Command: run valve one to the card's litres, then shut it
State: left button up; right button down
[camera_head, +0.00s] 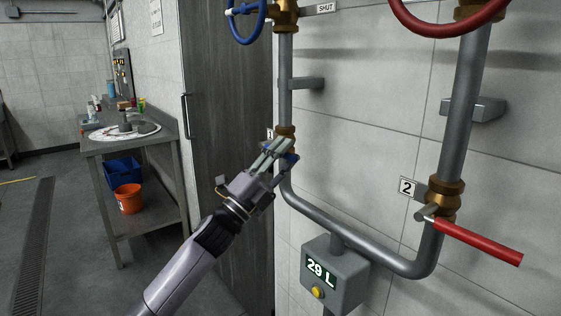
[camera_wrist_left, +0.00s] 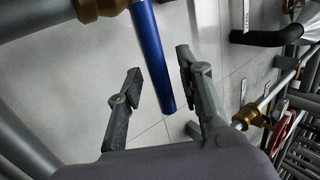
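Valve one is a brass valve (camera_head: 285,133) on the left grey pipe, with a blue lever (camera_wrist_left: 152,55) and a tag partly hidden behind my gripper. My left gripper (camera_head: 278,151) is at this lever. In the left wrist view the fingers are open, one on each side of the blue lever, with gaps showing between lever and fingers. The meter box (camera_head: 335,275) below reads "29 L" and has a yellow button (camera_head: 318,292). I cannot make out a card with litres. My right gripper is out of view.
Valve two (camera_head: 445,195) has a red lever (camera_head: 478,242) sticking out to the right. A blue handwheel (camera_head: 246,20) by a "SHUT" sign (camera_head: 326,8) and a red handwheel (camera_head: 450,28) are above. A dark cabinet (camera_head: 228,110) and a bench (camera_head: 160,135) stand left.

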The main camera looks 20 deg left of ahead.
pick_arm(q)
jog(key=v, duration=1.2)
dwell(0.9)
